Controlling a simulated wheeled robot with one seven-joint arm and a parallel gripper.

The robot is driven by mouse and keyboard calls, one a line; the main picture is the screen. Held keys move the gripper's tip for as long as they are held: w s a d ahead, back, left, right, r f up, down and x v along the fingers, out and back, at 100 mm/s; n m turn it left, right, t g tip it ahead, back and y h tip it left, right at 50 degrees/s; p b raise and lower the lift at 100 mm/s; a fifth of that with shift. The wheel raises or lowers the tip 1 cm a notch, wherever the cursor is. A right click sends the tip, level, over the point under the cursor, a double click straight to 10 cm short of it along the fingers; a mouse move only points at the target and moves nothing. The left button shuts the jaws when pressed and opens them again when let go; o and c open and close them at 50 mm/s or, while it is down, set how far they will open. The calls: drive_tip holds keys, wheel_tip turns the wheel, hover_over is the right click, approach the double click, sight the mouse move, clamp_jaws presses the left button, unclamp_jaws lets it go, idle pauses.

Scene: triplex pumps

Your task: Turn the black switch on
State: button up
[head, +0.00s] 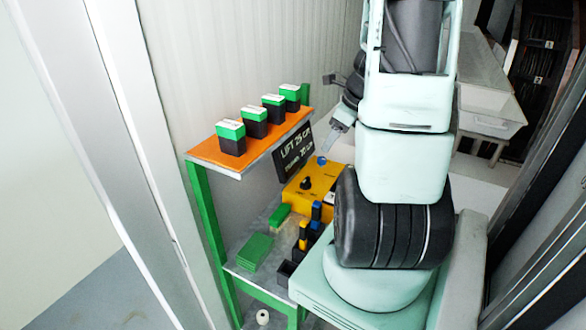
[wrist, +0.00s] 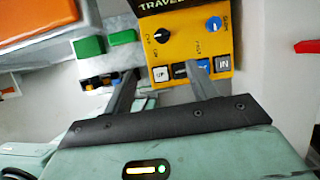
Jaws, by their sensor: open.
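The black switch is a round black knob (wrist: 159,36) on the yellow control box (wrist: 185,50), with a curved ON marking beside it. In the head view the black switch (head: 306,184) stands on top of the yellow box (head: 293,196). My gripper (wrist: 161,72) is open and empty in the wrist view, with its two dark fingers spread over the box's lower edge. The knob lies beyond the fingertips and is not touched. In the head view my gripper (head: 337,132) is partly hidden behind my arm, above and right of the box.
A blue knob (wrist: 214,24) is right of the black one. A dark sign (head: 295,150) stands behind the box. An orange shelf (head: 210,150) holds several green-and-black blocks. Green blocks (head: 255,250) and small bins lie below.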

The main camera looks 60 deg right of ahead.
drive_tip(key=b, duration=0.4)
approach(306, 179)
drive_tip(key=x, duration=0.8)
drive_tip(key=shift+f, duration=0.25)
drive_tip(key=c, duration=1)
